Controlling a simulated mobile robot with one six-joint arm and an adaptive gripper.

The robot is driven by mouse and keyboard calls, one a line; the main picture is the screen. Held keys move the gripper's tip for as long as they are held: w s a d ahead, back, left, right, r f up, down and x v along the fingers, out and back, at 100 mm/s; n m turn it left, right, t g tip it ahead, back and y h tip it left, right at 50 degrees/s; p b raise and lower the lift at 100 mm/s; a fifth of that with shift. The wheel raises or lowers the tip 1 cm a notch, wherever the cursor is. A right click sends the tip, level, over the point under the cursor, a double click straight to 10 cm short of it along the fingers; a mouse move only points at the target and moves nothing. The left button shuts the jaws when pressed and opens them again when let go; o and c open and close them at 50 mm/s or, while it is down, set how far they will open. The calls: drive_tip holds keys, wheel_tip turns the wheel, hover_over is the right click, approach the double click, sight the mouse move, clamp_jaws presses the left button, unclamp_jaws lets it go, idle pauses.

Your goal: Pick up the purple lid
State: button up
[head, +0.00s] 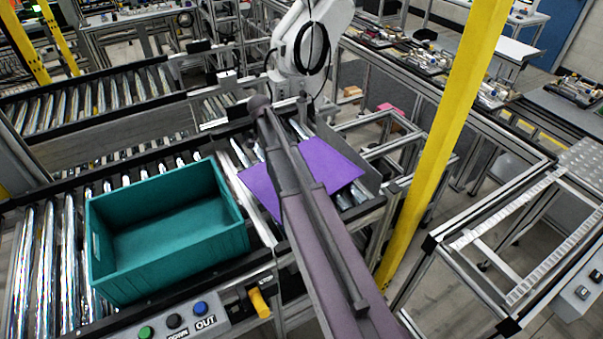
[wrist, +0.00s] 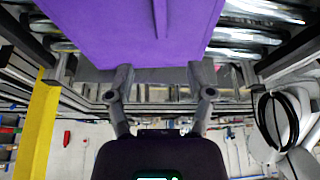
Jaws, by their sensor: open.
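The purple lid (head: 330,165) lies flat on the rollers at the end of the conveyor in the head view. My arm crosses in front of its middle. I cannot tell the height gap between fingers and lid.
A teal open crate (head: 240,240), empty, stands on the rollers left of the lid. A button panel (head: 190,320) is on the conveyor's front side. A yellow post (head: 440,140) rises to the right. A white robot arm (head: 312,40) stands behind the lid.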

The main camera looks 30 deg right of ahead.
drive_tip(key=shift+f, duration=0.1)
drive_tip(key=b+x, duration=0.8)
drive_tip(key=shift+f, duration=0.3)
idle(0.3)
drive_tip(key=shift+d, duration=0.1)
idle(0.3)
drive_tip(key=shift+b+x, duration=2.45)
drive_tip(key=shift+x, duration=0.1)
drive_tip(key=shift+w+f, duration=0.1)
drive_tip(key=shift+f, duration=0.1)
drive_tip(key=shift+a+r, duration=0.1)
drive_tip(key=shift+a, duration=0.1)
clamp_jaws()
